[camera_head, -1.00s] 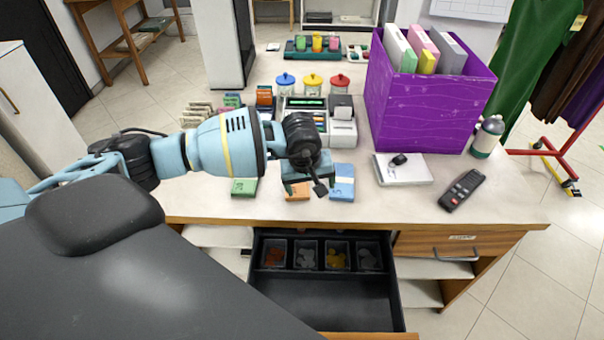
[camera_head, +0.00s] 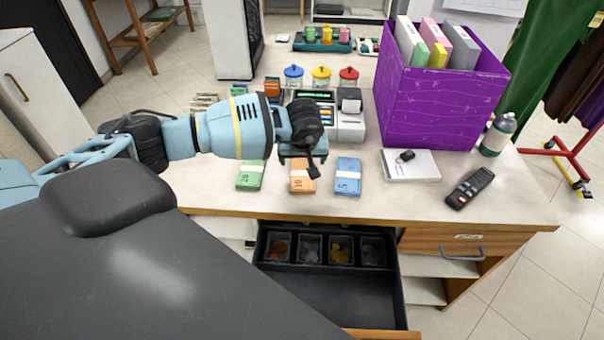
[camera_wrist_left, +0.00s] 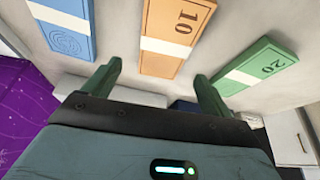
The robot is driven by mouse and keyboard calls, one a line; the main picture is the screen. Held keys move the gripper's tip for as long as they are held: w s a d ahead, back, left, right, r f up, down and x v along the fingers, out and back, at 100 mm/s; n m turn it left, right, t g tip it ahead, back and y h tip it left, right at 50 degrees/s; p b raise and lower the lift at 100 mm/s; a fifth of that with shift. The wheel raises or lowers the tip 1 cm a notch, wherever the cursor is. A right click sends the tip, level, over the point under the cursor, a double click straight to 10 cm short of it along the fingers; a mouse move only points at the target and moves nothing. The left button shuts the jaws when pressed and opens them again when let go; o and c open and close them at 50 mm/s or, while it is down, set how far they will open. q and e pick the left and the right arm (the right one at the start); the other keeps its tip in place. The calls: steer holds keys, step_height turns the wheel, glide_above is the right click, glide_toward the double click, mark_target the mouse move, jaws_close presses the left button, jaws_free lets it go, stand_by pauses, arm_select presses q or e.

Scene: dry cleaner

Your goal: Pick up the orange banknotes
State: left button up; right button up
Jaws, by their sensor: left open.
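The orange banknotes (camera_head: 302,186) are a flat bundle with a white band, marked 10, lying on the counter near its front edge. A green bundle (camera_head: 250,182) lies to their left and a blue bundle (camera_head: 347,185) to their right. My left gripper (camera_head: 308,163) is just behind and above the orange bundle and covers a little of its far end. In the left wrist view, my open, empty fingers (camera_wrist_left: 160,82) point toward the orange bundle (camera_wrist_left: 167,62), which lies between their lines and apart from them. My right gripper is not in view.
An open cash drawer (camera_head: 330,290) with coin trays is below the counter (camera_head: 420,205). A purple box (camera_head: 440,105) of folders, a white box (camera_head: 410,165), a remote (camera_head: 470,187) and a bottle (camera_head: 497,135) stand right. A cash register (camera_head: 348,125) and jars are behind.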

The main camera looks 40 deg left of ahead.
mark_target(302, 166)
arm_select(q)
steer(key=shift+x, duration=1.8)
steer(key=shift+s+f, duration=0.1)
steer(key=shift+f, duration=0.05)
steer(key=c, duration=1.1)
